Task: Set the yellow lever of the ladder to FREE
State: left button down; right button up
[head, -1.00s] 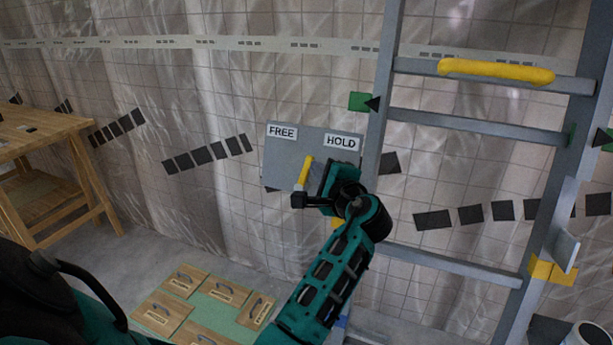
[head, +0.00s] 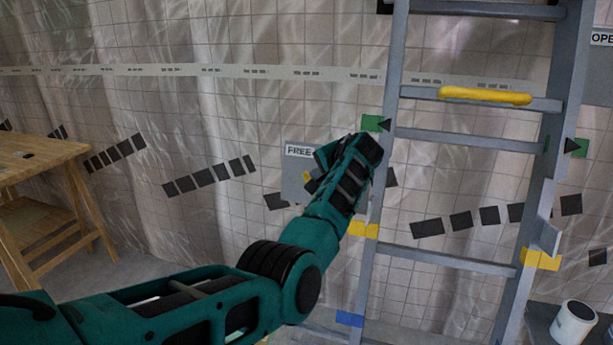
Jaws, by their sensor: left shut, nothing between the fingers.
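The grey lever plate (head: 294,184) is fixed at the left rail of the ladder (head: 388,160). Its FREE label (head: 299,151) shows at the upper left, and the HOLD label is hidden behind my left arm. Only a small bit of the yellow lever (head: 307,176) shows, so I cannot tell its setting. My left gripper (head: 323,164) is in front of the plate, close to the lever. It is shut with nothing held, and its fingertips are mostly hidden by my wrist. I cannot tell whether it touches the lever. My right gripper is out of view.
A yellow bar (head: 485,96) lies along an upper rung. Yellow blocks (head: 541,260) and a blue block (head: 349,319) are on the rails. A wooden table (head: 40,152) stands at the left. A white bucket (head: 574,322) is at the lower right. A tiled, sheeted wall is behind.

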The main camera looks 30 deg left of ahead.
pick_arm(q)
jog(key=shift+a+n+h, duration=0.25)
jog(key=shift+n+h, duration=0.05)
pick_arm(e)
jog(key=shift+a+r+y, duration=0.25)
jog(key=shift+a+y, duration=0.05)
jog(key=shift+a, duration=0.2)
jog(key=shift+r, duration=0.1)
